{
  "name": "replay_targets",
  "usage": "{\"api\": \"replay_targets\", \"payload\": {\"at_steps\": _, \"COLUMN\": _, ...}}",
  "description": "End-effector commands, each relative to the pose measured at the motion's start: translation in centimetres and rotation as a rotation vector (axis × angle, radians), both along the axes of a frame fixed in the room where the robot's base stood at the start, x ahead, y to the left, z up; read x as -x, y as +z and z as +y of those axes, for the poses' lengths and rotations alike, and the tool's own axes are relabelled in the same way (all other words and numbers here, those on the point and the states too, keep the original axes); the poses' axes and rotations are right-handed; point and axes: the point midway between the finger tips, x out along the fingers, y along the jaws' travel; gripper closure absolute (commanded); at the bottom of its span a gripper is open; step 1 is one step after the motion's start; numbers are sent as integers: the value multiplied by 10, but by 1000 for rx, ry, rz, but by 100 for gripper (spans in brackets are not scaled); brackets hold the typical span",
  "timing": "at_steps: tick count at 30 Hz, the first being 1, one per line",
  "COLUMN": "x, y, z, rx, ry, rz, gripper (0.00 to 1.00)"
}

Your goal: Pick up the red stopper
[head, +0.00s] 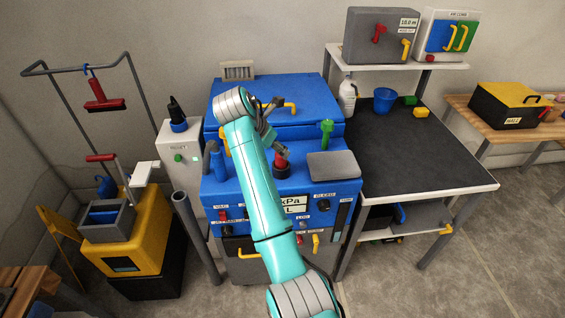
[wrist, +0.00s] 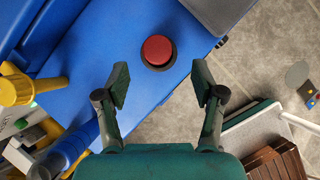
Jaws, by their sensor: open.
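The red stopper (wrist: 157,50) is a round red knob on a dark ring, standing on the blue top of the machine. In the head view the red stopper (head: 281,160) shows just right of my arm's end, with a dark part around it. My gripper (wrist: 160,82) is open and empty, its two fingers spread wide. In the wrist view the stopper lies beyond the fingertips, roughly centred between them and not touched. In the head view my gripper is partly hidden by my own wrist.
On the blue machine (head: 214,195), a green valve (head: 327,132) and a grey pad (head: 333,165) sit right of the stopper. A blue raised box (head: 315,95) with a yellow handle stands behind. A black-topped table (head: 425,150) is to the right.

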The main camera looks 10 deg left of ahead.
Motion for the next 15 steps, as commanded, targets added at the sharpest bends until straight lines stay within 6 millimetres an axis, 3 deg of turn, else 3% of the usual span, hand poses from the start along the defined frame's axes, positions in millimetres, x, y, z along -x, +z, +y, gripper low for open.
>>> {"api": "replay_targets", "payload": {"at_steps": 8, "x": -11, "y": -16, "z": -5, "rx": 0, "ry": -1, "rz": 1, "gripper": 32}}
{"api": "replay_targets", "payload": {"at_steps": 15, "x": -29, "y": -43, "z": -13, "rx": 0, "ry": -1, "rz": 2, "gripper": 32}}
